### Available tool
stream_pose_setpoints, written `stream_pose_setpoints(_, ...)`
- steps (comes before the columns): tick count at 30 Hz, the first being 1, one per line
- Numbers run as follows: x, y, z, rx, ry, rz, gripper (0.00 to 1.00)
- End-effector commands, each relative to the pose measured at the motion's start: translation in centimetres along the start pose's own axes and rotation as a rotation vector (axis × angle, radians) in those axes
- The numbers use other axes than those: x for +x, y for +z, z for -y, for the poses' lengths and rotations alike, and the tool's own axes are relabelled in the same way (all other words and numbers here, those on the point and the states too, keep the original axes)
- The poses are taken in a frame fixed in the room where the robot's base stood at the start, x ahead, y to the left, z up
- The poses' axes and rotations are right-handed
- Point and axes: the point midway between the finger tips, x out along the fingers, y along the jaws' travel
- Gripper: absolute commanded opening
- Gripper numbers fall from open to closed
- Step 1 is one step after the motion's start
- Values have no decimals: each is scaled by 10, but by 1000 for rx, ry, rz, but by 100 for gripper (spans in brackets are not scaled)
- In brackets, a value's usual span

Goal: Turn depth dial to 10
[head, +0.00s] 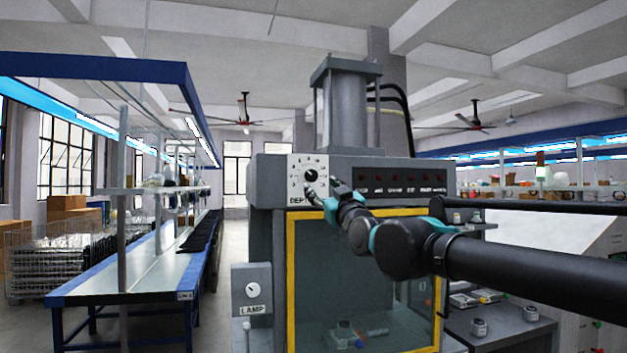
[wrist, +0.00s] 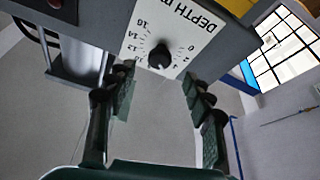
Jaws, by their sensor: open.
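The depth dial is a round black knob (head: 311,176) on a white square plate (head: 296,166) with a ring of marks, on the upper left of a grey machine's front. In the wrist view the knob (wrist: 160,57) appears upside down, with numbers and the word DEPTH on its plate (wrist: 190,32). I cannot read clearly which number it points at. My gripper (head: 321,190) is just in front of the plate, by its lower right in the head view. In the wrist view my gripper (wrist: 157,88) is open and empty, its fingers apart, with the knob lying between and beyond the tips.
A dark panel with red buttons (head: 400,181) is right of the dial. Below is a yellow-framed window (head: 291,285); a LAMP box (head: 252,290) is at its left. A long blue-edged bench (head: 130,272) stands further left, across an open aisle.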

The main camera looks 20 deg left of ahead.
Motion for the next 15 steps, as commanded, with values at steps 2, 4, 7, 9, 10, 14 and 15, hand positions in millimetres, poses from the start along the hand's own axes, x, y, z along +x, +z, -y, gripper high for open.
stream_pose_setpoints(2,16,0,0,0,0,0,52)
stream_pose_setpoints(4,28,0,0,0,0,0,52)
stream_pose_setpoints(7,43,1,0,-1,0,0,52)
stream_pose_setpoints(9,51,0,0,-1,0,0,52)
stream_pose_setpoints(10,54,0,0,-2,0,0,52)
stream_pose_setpoints(14,64,0,0,-1,0,0,52)
stream_pose_setpoints(15,65,0,0,-1,0,0,52)
